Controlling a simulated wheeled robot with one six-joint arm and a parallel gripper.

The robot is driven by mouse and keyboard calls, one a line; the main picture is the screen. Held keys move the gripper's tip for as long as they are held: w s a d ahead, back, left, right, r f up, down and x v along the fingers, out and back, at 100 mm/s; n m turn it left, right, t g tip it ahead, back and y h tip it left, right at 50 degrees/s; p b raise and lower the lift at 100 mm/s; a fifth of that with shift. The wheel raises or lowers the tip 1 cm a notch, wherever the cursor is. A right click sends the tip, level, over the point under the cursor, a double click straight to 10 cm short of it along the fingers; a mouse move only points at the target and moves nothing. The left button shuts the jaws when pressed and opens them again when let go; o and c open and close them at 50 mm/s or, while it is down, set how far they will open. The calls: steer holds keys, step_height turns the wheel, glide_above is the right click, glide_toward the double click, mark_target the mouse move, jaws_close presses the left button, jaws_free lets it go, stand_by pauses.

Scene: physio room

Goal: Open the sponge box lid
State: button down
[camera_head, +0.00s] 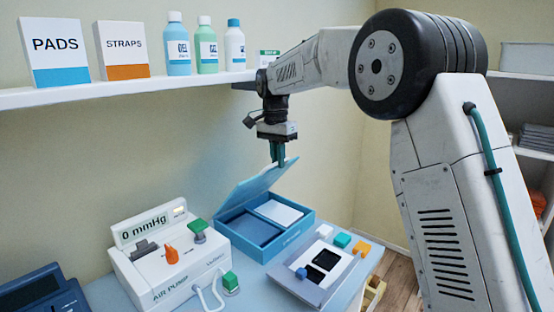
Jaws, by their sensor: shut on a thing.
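The sponge box (295,233) is a blue open-topped box on the light blue table, with a white block in its right part and an empty-looking left part. Its lid (241,190) is raised and tilted, hinged along the back left side. My gripper (277,162) points down at the upper right corner of the lid. Its teal fingers are shut on the lid edge. The exact contact is small and partly hidden by the fingers.
An air pump (160,270) reading 0 mmHg stands left of the box. A wall shelf (120,90) above holds PADS and STRAPS boxes and several bottles, close to my arm.

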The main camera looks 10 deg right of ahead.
steer(key=shift+a+f, duration=0.2)
steer(key=shift+f, duration=0.2)
steer(key=c, duration=1.5)
jaws_free()
steer(key=shift+w+f, duration=0.1)
steer(key=shift+w, duration=0.05)
steer(key=shift+d+r, duration=0.1)
steer(key=shift+r, duration=0.35)
step_height(320, 180, up, 7)
steer(key=shift+w+a, duration=0.2)
steer(key=shift+w, duration=0.15)
